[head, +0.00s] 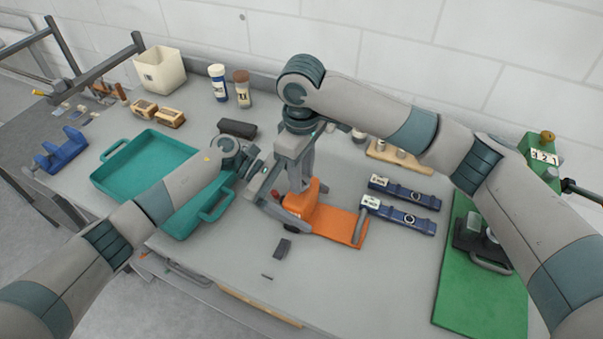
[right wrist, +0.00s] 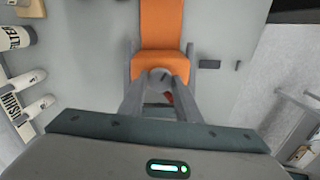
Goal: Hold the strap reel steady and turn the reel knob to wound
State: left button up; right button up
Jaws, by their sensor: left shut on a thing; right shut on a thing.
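The orange strap reel (head: 338,224) lies on the grey bench in the middle of the head view, with a grey bar at its right end. It also shows at the top of the right wrist view (right wrist: 160,22). My right gripper (head: 302,186) points down from above and is shut at the reel's left part. In the right wrist view its fingers close around a grey round knob (right wrist: 159,77). My left gripper (head: 281,206), lower and to the left, is shut on the reel's left end. The knob's setting is not readable, and the fingers partly hide the reel's left end.
A teal tray (head: 109,183) stands left of the reel. Two blue strap-like pieces (head: 400,215) lie right of it, near a green board (head: 462,292) with a dark clamp. A small dark block (head: 282,249) lies in front. Bottles (head: 218,83) stand behind.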

jog(key=shift+w+r, duration=0.1)
dwell(0.4)
jog(key=o, duration=1.1)
notch_tip(320, 180, up, 12)
pick_arm(q)
jog(key=o, duration=1.3)
jog(key=shift+a, duration=0.1)
jog(key=v, duration=1.1)
jog(key=shift+w+a+r, duration=0.15)
jog(key=shift+w+a, duration=0.05)
jog(key=shift+a, duration=0.15)
